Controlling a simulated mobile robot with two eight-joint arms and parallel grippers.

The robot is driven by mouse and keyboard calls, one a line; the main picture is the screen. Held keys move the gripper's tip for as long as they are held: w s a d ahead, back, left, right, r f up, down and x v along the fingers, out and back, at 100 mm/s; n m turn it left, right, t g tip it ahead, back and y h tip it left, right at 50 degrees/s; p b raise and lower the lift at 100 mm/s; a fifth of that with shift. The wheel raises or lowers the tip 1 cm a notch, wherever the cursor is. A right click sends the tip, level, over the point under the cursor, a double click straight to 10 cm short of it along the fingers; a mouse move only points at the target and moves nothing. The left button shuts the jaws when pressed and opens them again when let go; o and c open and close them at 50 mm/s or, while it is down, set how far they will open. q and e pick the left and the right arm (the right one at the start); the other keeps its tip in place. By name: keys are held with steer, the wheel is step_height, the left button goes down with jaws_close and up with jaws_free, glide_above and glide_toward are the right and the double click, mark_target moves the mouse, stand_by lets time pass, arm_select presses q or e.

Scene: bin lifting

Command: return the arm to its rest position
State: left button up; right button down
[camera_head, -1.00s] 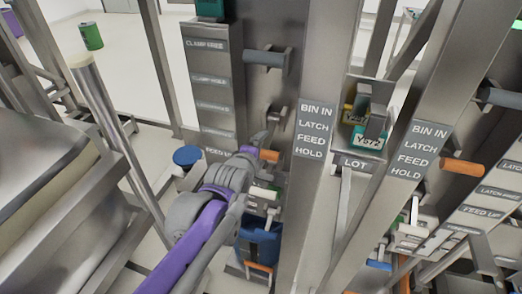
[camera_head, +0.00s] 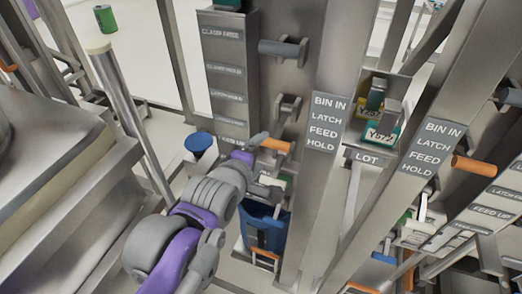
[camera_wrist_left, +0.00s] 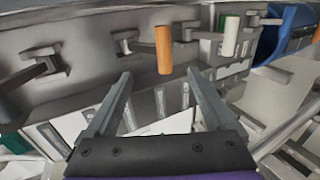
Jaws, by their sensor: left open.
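My left arm, purple and grey, comes up from the bottom of the head view. Its gripper (camera_head: 262,164) is beside an orange handle (camera_head: 277,145) on the steel machine. In the left wrist view, the two fingers of the gripper (camera_wrist_left: 160,74) are wide apart with nothing between them. An orange handle (camera_wrist_left: 163,48) shows beyond the gap between the fingertips; it appears free of both. Part of the gripper is hidden by the wrist in the head view. My right gripper is not in view.
A steel post labelled BIN IN, LATCH, FEED, HOLD (camera_head: 325,125) stands right of the gripper. A blue bin (camera_head: 268,228) sits below. A grey lever (camera_head: 284,50) sticks out above. A post (camera_head: 130,120) and steel frame stand left. Some pale floor shows at the upper left.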

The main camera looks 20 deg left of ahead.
arm_select(q)
steer(key=shift+f, duration=0.1)
stand_by(0.6)
steer(key=s+a+f+m+g+p, duration=0.1)
steer(key=s+f+m+g+p, duration=0.4)
steer(key=s+f+m, duration=1)
steer(key=s+m+g, duration=0.1)
steer(key=m+g, duration=0.1)
steer(key=shift+s+a+m+g+p, duration=0.25)
steer(key=shift+a+m+g+p, duration=0.05)
